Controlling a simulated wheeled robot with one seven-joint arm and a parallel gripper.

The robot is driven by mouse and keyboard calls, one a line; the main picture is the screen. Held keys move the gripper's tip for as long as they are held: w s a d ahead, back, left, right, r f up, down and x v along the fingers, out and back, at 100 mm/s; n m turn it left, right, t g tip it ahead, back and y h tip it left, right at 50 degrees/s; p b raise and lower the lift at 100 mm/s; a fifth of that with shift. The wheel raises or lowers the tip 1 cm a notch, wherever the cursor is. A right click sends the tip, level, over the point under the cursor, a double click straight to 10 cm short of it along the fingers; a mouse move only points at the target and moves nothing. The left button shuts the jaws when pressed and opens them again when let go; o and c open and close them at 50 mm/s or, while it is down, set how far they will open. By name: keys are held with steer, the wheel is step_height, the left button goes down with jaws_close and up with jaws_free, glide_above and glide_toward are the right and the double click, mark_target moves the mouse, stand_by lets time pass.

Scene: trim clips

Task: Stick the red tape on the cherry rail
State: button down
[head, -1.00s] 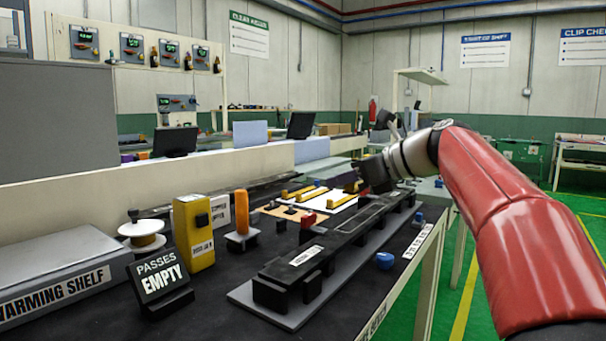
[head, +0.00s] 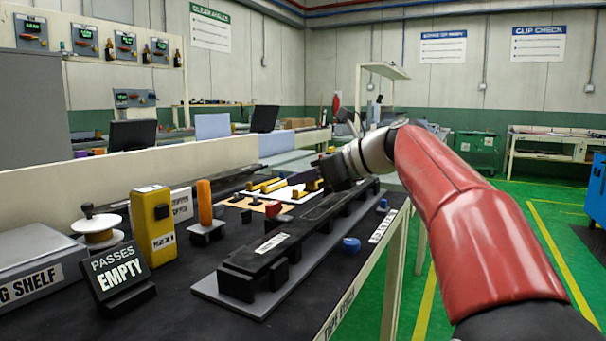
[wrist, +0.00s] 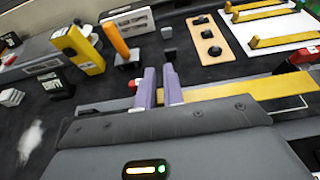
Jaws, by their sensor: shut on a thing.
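My gripper (wrist: 158,80) is over the far end of the bench. Its purple-grey fingers are shut on a yellow strip (wrist: 240,90) that extends to the right in the wrist view. In the head view my gripper (head: 335,172) hides most of that strip. A red piece (head: 273,208) sits on a dark block beside a tan board; it also shows left of the fingers in the wrist view (wrist: 133,85). Another red piece (wrist: 302,56) is at the wrist view's right edge. I cannot tell which is the tape, or identify the cherry rail.
A long dark fixture (head: 300,228) on a grey base runs along the bench front. Behind it are a tan board (wrist: 206,40) with black knobs and yellow bars on white sheets. A yellow box (head: 152,228), orange post (head: 204,202) and "PASSES EMPTY" sign (head: 119,274) stand left.

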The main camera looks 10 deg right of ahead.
mark_target(304, 216)
steer(key=shift+f+b, duration=1.25)
steer(key=shift+f, duration=1.15)
steer(key=shift+p, duration=0.4)
steer(key=c, duration=1.4)
jaws_free()
steer(key=shift+c, duration=0.2)
